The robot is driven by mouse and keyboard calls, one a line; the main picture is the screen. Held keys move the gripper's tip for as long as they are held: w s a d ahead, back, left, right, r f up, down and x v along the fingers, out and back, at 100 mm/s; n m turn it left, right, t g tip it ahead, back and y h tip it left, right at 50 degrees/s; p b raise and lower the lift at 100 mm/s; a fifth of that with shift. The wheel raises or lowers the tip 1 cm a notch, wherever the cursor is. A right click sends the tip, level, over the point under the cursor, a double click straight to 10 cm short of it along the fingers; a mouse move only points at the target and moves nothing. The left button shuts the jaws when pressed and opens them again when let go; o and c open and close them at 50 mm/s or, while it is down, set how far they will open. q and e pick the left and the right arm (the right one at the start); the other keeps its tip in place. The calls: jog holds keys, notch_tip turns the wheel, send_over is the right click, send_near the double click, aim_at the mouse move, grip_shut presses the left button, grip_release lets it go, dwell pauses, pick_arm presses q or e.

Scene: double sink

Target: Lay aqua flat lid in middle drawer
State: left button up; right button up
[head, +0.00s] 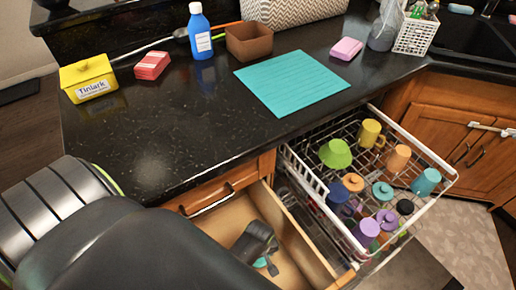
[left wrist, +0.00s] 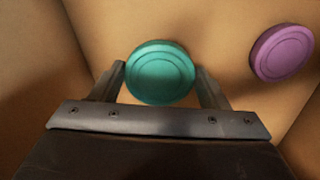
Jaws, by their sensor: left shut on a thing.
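My left gripper (head: 266,254) reaches down into an open wooden drawer (head: 300,232) under the counter. It is shut on the aqua flat lid (left wrist: 160,72), which sits between its two fingers in the left wrist view. A small part of the lid (head: 272,268) also shows in the head view. I cannot tell if the lid touches the drawer floor. A purple lid (left wrist: 282,53) lies in the drawer to the right of the held lid. My own arm hides much of the drawer in the head view. My right gripper is not in view.
A pulled-out dish rack (head: 345,226) with several cups and lids stands right of the drawer. The counter holds a teal mat (head: 290,83), a yellow box (head: 88,78), a blue bottle (head: 199,32), a brown bowl (head: 249,41) and a pink sponge (head: 345,48).

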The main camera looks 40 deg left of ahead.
pick_arm(q)
jog(key=shift+f, duration=1.3)
jog(key=shift+f+b, duration=0.15)
jog(key=shift+b, duration=0.2)
jog(key=o, duration=1)
jog(key=shift+o, duration=0.2)
notch_tip(320, 180, up, 12)
jog(key=p, duration=0.3)
jog(key=shift+r, duration=0.2)
